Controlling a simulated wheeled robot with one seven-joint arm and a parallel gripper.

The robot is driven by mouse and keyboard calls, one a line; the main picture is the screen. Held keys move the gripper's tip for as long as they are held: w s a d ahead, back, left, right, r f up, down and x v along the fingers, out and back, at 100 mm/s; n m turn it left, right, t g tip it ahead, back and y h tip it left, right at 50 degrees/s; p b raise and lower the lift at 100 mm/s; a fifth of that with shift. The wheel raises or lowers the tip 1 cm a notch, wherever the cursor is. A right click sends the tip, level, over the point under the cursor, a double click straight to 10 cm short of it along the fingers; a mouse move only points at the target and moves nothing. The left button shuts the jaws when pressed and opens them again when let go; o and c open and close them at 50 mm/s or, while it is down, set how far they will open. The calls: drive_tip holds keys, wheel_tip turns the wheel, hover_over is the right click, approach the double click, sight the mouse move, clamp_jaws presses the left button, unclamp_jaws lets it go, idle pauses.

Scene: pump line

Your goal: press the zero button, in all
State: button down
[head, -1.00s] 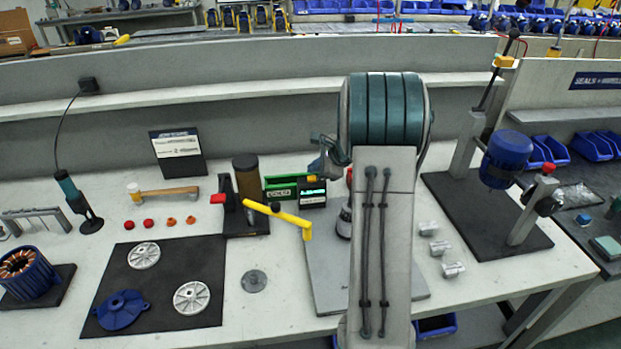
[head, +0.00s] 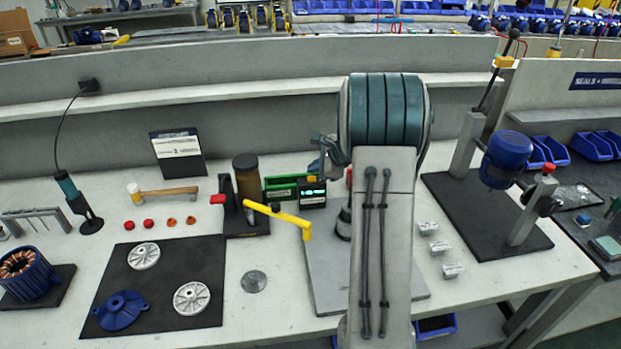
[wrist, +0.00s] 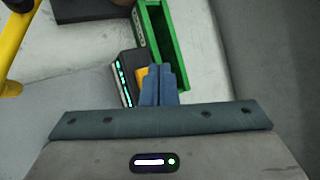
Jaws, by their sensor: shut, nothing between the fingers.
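A small black readout box (head: 312,194) with lit green-cyan digits stands on the bench, and it also shows in the wrist view (wrist: 127,82). A yellow-orange button (wrist: 141,76) sits on the box beside the digits; in the head view only a small yellow spot (head: 311,178) of it shows. My gripper (wrist: 158,70) is shut and empty, its blue fingers right over the box and partly covering the button. I cannot tell whether the fingertips touch it.
An open green box (wrist: 161,45) stands right beside the readout. A yellow lever (head: 280,214) reaches across in front of it, from a black stand (head: 248,222). A grey plate (head: 325,270) lies under my arm. Metal parts (head: 440,246) lie to the right.

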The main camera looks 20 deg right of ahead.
sight(315, 179)
drive_tip(key=shift+f, duration=0.1)
idle(0.4)
drive_tip(key=shift+f+b, duration=0.35)
drive_tip(key=shift+b, duration=0.25)
drive_tip(key=shift+f+b, duration=0.45)
idle(0.4)
drive_tip(key=shift+r, duration=0.1)
drive_tip(key=shift+r+p, duration=0.6)
drive_tip(key=shift+r, duration=0.2)
drive_tip(key=shift+r+p, duration=1.8)
drive_tip(key=shift+r, duration=0.75)
drive_tip(key=shift+f, duration=0.1)
